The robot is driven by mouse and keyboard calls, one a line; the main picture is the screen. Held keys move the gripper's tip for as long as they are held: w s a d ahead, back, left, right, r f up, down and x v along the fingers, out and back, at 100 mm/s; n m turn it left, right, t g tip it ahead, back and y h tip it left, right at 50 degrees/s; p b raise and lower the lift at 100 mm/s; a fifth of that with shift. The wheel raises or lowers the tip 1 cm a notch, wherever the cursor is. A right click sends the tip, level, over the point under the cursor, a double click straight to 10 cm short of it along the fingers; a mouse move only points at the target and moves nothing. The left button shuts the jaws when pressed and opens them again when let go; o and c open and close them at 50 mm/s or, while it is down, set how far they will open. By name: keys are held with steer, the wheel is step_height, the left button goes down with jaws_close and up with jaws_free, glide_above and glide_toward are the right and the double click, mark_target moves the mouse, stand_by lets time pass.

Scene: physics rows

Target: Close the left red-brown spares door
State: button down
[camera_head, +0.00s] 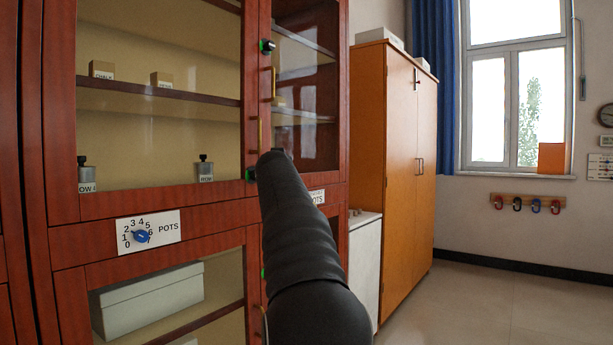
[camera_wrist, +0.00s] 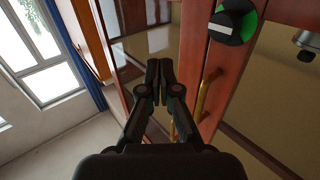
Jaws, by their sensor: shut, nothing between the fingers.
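The red-brown cabinet has glazed doors. Its left upper door (camera_head: 65,110) fills much of the head view; no spares label is readable. Brass handles (camera_head: 260,135) and round green-and-black locks (camera_head: 266,45) sit along the middle stiles. In the wrist view, a brass handle (camera_wrist: 207,92) and a lock (camera_wrist: 233,22) are on the red-brown frame right of my gripper (camera_wrist: 158,68). My gripper is shut and empty, its fingertips in front of glass beside that frame. Contact cannot be told. In the head view my arm hides the gripper. Whether the left door is ajar is unclear.
A dial plate (camera_head: 148,233) marked POTS is below the left glass. Small boxes (camera_head: 102,69) and bottles (camera_head: 206,169) stand on shelves behind it. An orange-brown cupboard (camera_head: 400,150) and a white low unit (camera_head: 364,260) stand to the right. Floor (camera_head: 500,305) at the right is clear.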

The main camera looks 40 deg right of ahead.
steer(key=s+d+p, duration=0.1)
steer(key=s+d, duration=0.2)
steer(key=s, duration=0.8)
steer(key=shift+p, duration=0.3)
